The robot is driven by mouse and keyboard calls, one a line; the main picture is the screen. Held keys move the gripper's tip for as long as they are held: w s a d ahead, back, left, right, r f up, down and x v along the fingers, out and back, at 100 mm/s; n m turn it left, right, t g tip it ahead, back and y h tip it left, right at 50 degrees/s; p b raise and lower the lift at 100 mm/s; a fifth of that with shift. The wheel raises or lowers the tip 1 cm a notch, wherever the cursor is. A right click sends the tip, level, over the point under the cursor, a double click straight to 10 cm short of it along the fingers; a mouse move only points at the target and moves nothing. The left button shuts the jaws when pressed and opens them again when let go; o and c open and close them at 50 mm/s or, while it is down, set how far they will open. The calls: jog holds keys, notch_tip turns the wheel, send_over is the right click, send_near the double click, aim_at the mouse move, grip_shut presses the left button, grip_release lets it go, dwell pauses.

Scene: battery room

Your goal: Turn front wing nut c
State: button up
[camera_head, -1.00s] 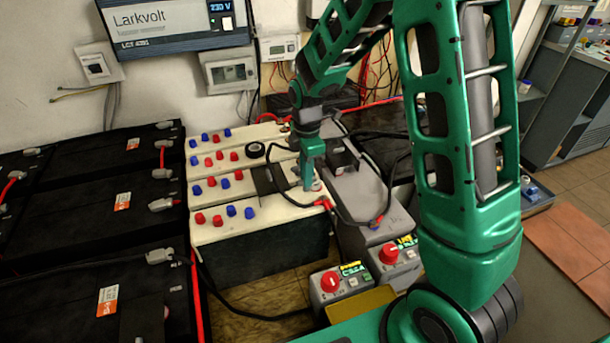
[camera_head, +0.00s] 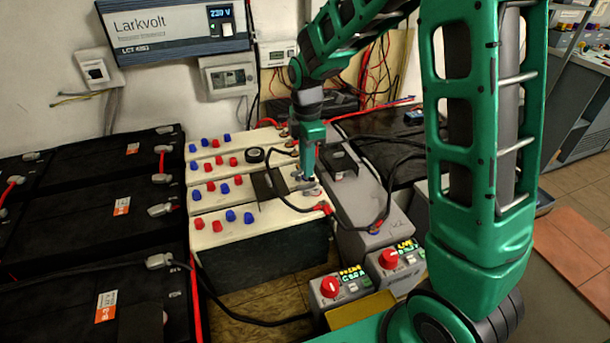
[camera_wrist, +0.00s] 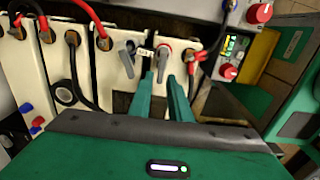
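In the wrist view, a grey wing nut (camera_wrist: 162,70) with a red part at its base sits on a cream battery's front end. My gripper (camera_wrist: 161,79) is open, with one green finger on each side of this nut's grey lever. I cannot tell whether either finger touches it. A second grey wing nut (camera_wrist: 128,60) stands to the left, beside a small label too small to read. I cannot tell which nut is c. In the head view, my gripper (camera_head: 308,178) points down at the right end of the cream batteries (camera_head: 260,218), and its fingertips are partly hidden.
Red and black cables loop around the terminals. A black tape roll (camera_head: 255,155) lies on the batteries. Two control boxes with red knobs (camera_head: 330,288) stand in front. Black batteries (camera_head: 70,240) fill the left, and a grey unit (camera_head: 375,205) stands close on the right.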

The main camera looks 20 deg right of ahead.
notch_tip(320, 180, up, 5)
dwell(0.3)
jog(key=shift+d, duration=0.1)
jog(key=s+d+r+m, duration=0.3)
jog(key=s+d+m, duration=0.55)
jog(key=s, duration=0.25)
jog(key=s+d+r+m, duration=0.2)
jog(key=s+d+m, duration=0.6)
jog(key=s, duration=0.4)
jog(key=s+f+m, duration=0.1)
jog(key=s+m, duration=0.7)
jog(key=s, duration=0.1)
jog(key=shift+d, duration=0.3)
jog(key=shift+w+f, duration=0.15)
